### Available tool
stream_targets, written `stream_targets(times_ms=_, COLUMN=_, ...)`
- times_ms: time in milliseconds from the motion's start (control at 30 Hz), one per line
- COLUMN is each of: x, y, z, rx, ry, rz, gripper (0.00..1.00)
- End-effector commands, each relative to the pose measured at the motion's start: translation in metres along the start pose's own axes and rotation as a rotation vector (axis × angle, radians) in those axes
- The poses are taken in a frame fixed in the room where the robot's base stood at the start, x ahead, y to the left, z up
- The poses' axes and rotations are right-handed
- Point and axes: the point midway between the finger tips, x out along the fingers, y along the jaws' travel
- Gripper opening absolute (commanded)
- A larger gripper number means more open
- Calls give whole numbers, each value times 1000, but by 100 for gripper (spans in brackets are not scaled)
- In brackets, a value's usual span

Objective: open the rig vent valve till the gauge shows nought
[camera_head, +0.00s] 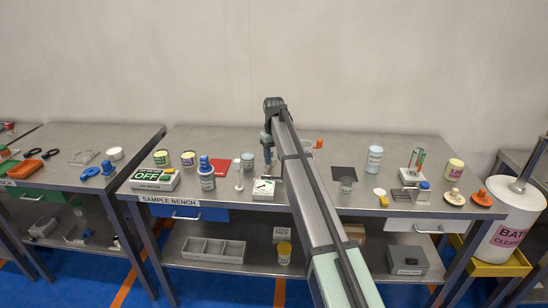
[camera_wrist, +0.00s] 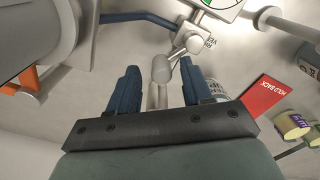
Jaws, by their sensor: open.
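In the wrist view, the vent valve (camera_wrist: 162,70) is a pale grey fitting with a rounded end on a short pipe. It lies between the two blue fingers of my open gripper (camera_wrist: 159,72), with gaps showing at both sides. The gauge (camera_wrist: 221,5) is a round dial with a green part, cut off by the top edge; its reading cannot be told. A small label (camera_wrist: 210,41) is beside the pipe. In the head view, my gripper (camera_head: 268,169) points down above the rig's white base (camera_head: 263,190). My gripper and arm hide part of the rig.
A red card (camera_wrist: 268,97) lies right of the fingers, and shows left of my gripper in the head view (camera_head: 218,166). A dark mat (camera_head: 344,173) lies right of my arm.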

Motion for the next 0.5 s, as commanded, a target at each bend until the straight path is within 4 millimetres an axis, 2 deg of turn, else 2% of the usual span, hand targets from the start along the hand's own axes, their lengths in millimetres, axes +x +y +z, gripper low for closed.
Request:
stream_targets(times_ms=167, x=-19, y=0, z=-1, rx=0, ry=2, rz=1, gripper=49)
stream_targets(times_ms=500, x=-85, y=0, z=-1, rx=0, ry=3, rz=1, gripper=49)
